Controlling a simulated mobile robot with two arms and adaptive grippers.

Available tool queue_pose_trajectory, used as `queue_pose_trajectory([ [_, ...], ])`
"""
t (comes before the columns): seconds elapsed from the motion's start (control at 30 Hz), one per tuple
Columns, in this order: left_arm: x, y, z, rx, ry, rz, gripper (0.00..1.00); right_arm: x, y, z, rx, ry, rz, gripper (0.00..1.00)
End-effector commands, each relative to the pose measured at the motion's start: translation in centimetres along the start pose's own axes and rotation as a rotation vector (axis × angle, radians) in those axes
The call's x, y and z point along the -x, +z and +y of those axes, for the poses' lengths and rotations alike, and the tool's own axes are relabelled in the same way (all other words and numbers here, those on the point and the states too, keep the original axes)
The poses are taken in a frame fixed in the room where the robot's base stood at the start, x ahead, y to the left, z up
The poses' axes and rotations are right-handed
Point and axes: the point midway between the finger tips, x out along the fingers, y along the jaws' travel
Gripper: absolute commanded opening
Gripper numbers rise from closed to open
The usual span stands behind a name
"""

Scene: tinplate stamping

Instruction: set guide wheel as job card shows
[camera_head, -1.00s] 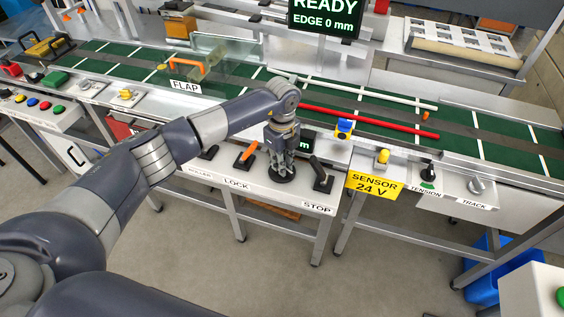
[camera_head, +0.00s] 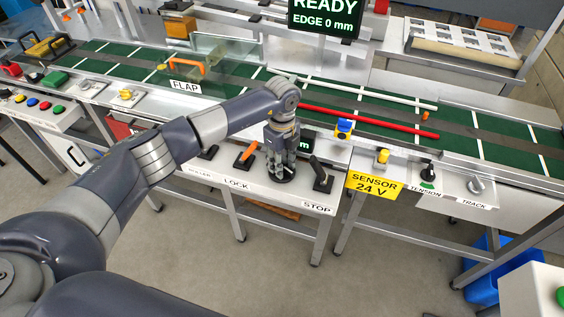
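My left gripper (camera_head: 282,165) points straight down over the panel between the LOCK and STOP labels. A dark round base (camera_head: 283,179), which may be the guide wheel, shows directly beneath it. The fingers reach down to it and hide most of it; I cannot tell whether they are closed on it. A small display (camera_head: 305,143) behind the gripper is mostly covered, with only an "m" readable. The large screen (camera_head: 325,20) reads READY, EDGE 0 mm. My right gripper is not in view.
An orange-handled LOCK lever (camera_head: 246,154) stands close left of the gripper, and a black STOP lever (camera_head: 321,176) close right. Behind runs the green conveyor (camera_head: 370,112) with a red rail (camera_head: 370,123) and a white rail (camera_head: 385,97).

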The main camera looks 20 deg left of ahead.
Motion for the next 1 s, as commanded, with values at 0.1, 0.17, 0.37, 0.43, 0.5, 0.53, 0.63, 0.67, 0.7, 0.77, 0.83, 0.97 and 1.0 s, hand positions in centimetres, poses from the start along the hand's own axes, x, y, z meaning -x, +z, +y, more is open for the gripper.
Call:
queue_pose_trajectory([
  [0.1, 1.4, 0.0, -0.1, -0.001, -0.004, 0.0, 0.31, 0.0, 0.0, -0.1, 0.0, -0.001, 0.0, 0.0],
  [0.17, 2.4, 0.0, -0.1, -0.001, -0.005, -0.001, 0.31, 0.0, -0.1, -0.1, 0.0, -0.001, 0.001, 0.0],
  [0.37, 6.8, 0.1, -0.1, -0.001, -0.006, -0.002, 0.31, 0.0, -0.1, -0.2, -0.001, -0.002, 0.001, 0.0],
  [0.43, 8.2, 0.1, -0.1, 0.0, -0.005, -0.002, 0.31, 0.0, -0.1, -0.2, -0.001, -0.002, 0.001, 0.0],
  [0.5, 9.5, 0.1, -0.1, 0.0, -0.005, -0.002, 0.31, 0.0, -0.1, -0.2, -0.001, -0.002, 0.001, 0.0],
  [0.53, 9.9, 0.1, -0.1, -0.001, -0.005, -0.002, 0.31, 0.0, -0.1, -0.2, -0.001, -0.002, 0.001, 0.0],
  [0.63, 11.0, 0.0, -0.1, 0.0, -0.003, -0.001, 0.31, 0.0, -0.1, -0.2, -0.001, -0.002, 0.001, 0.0],
  [0.67, 11.3, 0.0, -0.1, 0.0, -0.003, -0.001, 0.31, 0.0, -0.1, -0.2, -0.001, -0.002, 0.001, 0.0],
  [0.7, 11.6, 0.0, -0.1, 0.0, -0.002, -0.001, 0.31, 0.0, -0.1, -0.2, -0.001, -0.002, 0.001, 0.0],
  [0.77, 11.8, 0.0, 0.0, 0.0, -0.001, -0.001, 0.31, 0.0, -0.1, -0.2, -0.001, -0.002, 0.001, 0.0],
  [0.83, 11.9, 0.0, 0.0, 0.0, -0.001, -0.001, 0.31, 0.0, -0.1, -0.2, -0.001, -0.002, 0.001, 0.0],
  [0.97, 11.9, 0.0, 0.0, 0.0, -0.001, -0.001, 0.31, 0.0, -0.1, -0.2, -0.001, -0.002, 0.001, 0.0],
  [1.0, 11.9, 0.0, 0.0, 0.0, -0.001, -0.001, 0.31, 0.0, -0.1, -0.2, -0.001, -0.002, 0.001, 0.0],
])
